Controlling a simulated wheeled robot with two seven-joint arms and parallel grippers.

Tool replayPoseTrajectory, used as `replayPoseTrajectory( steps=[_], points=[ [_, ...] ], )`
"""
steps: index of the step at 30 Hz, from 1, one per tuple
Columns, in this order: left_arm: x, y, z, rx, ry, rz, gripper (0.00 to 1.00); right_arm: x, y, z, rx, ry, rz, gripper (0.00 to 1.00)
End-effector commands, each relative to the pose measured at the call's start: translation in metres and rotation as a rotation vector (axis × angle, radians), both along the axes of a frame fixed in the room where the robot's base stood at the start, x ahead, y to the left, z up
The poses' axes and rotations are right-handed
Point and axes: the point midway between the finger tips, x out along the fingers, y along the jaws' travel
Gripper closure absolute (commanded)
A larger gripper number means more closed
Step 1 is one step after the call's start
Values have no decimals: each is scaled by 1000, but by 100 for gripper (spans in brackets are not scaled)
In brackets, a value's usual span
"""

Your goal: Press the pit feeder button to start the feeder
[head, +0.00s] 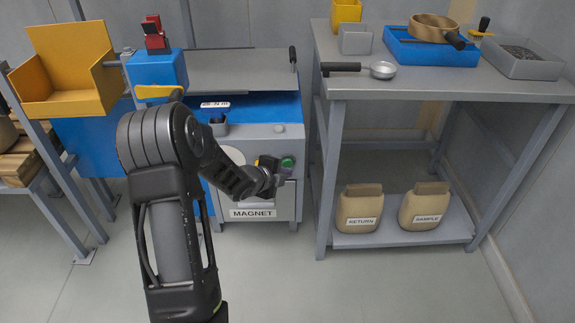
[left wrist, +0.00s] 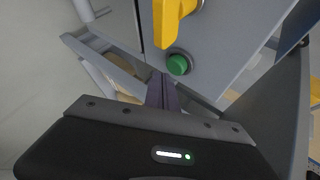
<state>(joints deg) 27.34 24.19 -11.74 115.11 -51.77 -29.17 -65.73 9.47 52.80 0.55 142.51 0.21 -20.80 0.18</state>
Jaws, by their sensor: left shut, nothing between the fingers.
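A round green button (head: 288,161) sits on the right front of the grey machine cabinet, partly covered by my left gripper (head: 280,172). In the left wrist view the green button (left wrist: 178,64) is clear, just beyond and to the right of my closed fingertips (left wrist: 161,80). The fingers are shut and empty, pointing toward the panel; a small gap to the button appears, though contact is hard to judge. No label naming the button is readable. A yellow handle (left wrist: 170,20) is above the button in the wrist view. My right gripper is not in view.
The cabinet has a door marked MAGNET (head: 253,213). A grey workbench (head: 460,90) stands to the right, with a ladle (head: 382,70) and a blue tray (head: 430,52). RETURN (head: 360,208) and SAMPLE (head: 425,206) sacks rest on its lower shelf. The floor in front is clear.

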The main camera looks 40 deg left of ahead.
Motion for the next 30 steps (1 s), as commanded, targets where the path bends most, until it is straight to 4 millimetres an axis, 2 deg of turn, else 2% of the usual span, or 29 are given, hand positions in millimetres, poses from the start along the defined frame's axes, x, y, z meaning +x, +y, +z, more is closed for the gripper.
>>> replayPoseTrajectory(
  steps=[30],
  points=[
    [8, 6, 0, 1, 0, -1, 100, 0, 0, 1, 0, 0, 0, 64]
  ],
)
